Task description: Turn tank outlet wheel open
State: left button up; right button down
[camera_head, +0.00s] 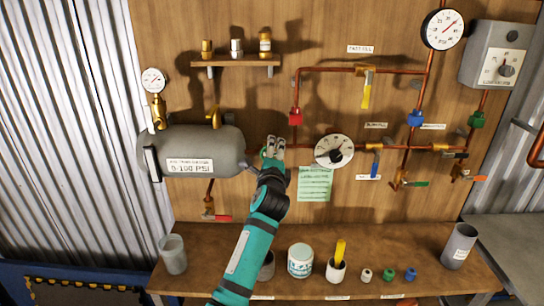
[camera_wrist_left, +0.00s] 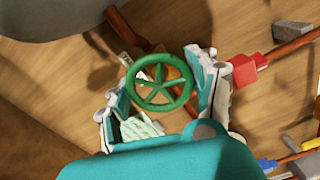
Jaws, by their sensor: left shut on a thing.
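The tank outlet wheel (camera_wrist_left: 160,83) is a green spoked handwheel, seen face-on in the left wrist view. My left gripper (camera_wrist_left: 163,95) has one finger on each side of its rim and is shut on it. In the head view my left gripper (camera_head: 273,146) is at the pipe just right of the grey tank (camera_head: 208,142), and it hides the wheel there. The tank also shows at the top left of the left wrist view (camera_wrist_left: 55,15). My right gripper is not in view.
A round white dial (camera_head: 333,151) and a green note (camera_head: 315,184) are just right of the gripper. A red fitting (camera_head: 295,116) is above, also close in the wrist view (camera_wrist_left: 246,70). Cups and a white tub (camera_head: 300,261) stand on the bench below.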

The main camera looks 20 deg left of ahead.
pick_arm(q)
jog(key=shift+f+n, duration=0.1)
jog(key=shift+n, duration=1)
jog(key=shift+b, duration=0.3)
jog(key=o, duration=1.1)
jog(key=shift+o, duration=0.2)
jog(key=v, duration=1.2)
